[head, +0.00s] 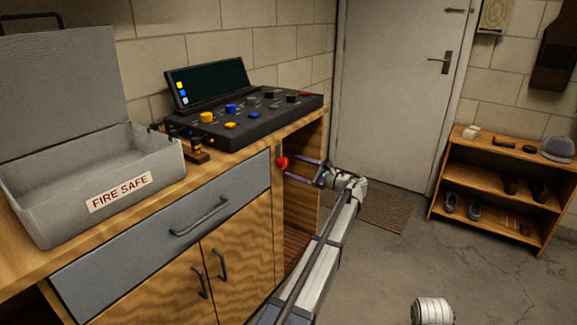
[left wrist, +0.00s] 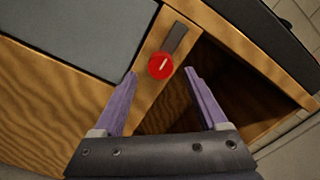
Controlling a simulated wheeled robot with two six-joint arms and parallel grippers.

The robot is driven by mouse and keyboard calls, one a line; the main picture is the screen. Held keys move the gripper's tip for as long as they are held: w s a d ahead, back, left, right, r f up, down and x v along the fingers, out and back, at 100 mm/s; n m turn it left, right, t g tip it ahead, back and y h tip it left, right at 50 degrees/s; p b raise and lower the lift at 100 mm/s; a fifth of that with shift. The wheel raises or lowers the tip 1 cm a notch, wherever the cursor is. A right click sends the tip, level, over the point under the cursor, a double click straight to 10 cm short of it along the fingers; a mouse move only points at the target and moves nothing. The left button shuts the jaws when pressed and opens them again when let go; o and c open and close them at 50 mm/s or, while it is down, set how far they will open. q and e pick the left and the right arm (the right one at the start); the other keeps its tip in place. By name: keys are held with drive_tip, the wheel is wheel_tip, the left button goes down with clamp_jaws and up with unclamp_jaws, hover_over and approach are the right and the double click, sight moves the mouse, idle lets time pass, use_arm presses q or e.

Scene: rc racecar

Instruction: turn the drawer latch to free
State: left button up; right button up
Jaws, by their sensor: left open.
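The drawer latch is a round red knob (head: 282,163) on the narrow wooden post at the right of the grey drawer (head: 165,235). In the left wrist view the red knob (left wrist: 160,66) bears a short pale line, tilted up and right, and a dark bar (left wrist: 175,37) sits just beyond it. My left gripper (head: 291,167) is open, its purple fingers pointing at the knob. In the left wrist view the left gripper (left wrist: 160,73) has one fingertip on each side of the knob; I cannot tell whether they touch it.
A fire safe (head: 95,205) with its lid up and a control console (head: 245,120) stand on the cabinet top. Right of the latch is an open cabinet bay (left wrist: 215,90). A shoe shelf (head: 500,152) stands by the door (head: 390,90). The floor between is mostly clear.

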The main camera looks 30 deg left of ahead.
use_arm(q)
drive_tip(key=shift+s+d, duration=0.1)
drive_tip(key=shift+d, duration=1.1)
drive_tip(key=s+d+f+n+h, duration=0.3)
drive_tip(key=s+d+f+h, duration=0.2)
drive_tip(key=s+d+f, duration=0.4)
drive_tip(key=s+d+f+n+h, duration=0.2)
drive_tip(key=s+d+f+h, duration=0.4)
drive_tip(key=s+d, duration=0.55)
drive_tip(key=s+d+f+n+g+h, duration=0.1)
drive_tip(key=s+d+f+n+h, duration=0.35)
drive_tip(key=s+d, duration=1.2)
wheel_tip(320, 180, up, 30)
drive_tip(key=m+h+p, duration=0.1)
drive_tip(key=p, duration=3.1)
drive_tip(key=shift+s+a, duration=0.2)
drive_tip(key=shift+s, duration=0.1)
drive_tip(key=shift+m, duration=0.25)
